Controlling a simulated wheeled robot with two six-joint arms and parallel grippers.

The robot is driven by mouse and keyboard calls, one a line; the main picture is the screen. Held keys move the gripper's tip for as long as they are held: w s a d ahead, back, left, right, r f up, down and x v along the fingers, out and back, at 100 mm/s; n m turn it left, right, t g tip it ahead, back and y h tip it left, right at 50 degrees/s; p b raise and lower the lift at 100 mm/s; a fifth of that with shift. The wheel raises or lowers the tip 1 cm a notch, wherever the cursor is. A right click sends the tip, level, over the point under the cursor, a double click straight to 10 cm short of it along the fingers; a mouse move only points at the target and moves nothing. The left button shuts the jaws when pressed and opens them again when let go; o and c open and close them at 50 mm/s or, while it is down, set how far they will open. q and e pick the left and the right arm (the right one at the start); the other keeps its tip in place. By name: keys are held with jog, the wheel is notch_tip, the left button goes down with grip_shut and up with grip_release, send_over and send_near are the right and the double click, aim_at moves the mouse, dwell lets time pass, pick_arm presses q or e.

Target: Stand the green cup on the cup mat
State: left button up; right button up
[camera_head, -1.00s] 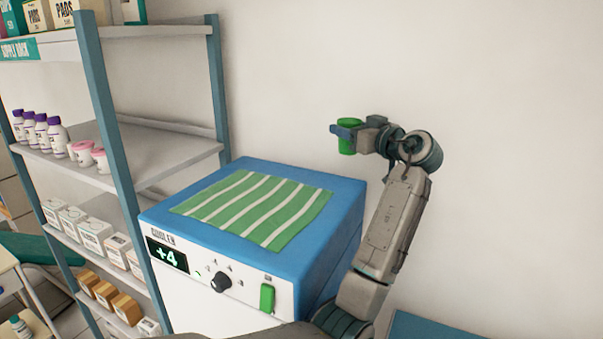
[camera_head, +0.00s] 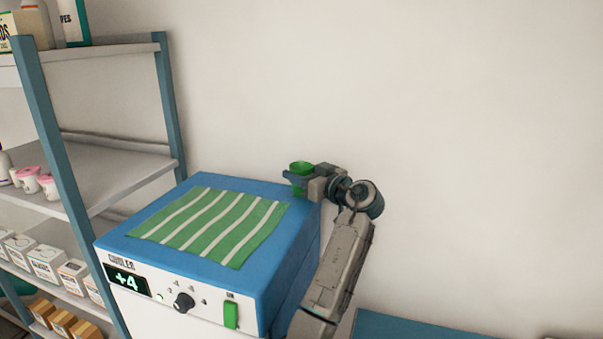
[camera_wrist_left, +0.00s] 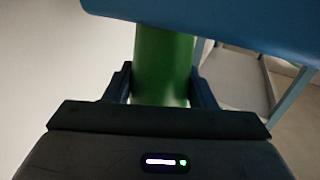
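The green cup (camera_head: 302,168) is upright in my left gripper (camera_head: 299,181), whose fingers are shut around its side. In the head view the cup is at the back right corner of the cooler's blue top, to the right of the cup mat. In the left wrist view the cup (camera_wrist_left: 163,62) stands between both fingers (camera_wrist_left: 163,88), and the blue cooler edge hides one end of it. The cup mat (camera_head: 212,226), a green and white striped cloth, lies flat and empty on the cooler top. My right gripper is not seen.
The cooler (camera_head: 268,268) has a blue top, a +4 display and a knob on its front. A supply rack (camera_head: 170,110) with blue posts, bottles and boxes stands at the left. A plain wall is behind. A blue surface (camera_head: 420,326) shows at the lower right.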

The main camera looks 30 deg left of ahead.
pick_arm(q)
jog(key=o, duration=0.4)
jog(key=shift+o, duration=0.2)
jog(key=shift+d, duration=0.15)
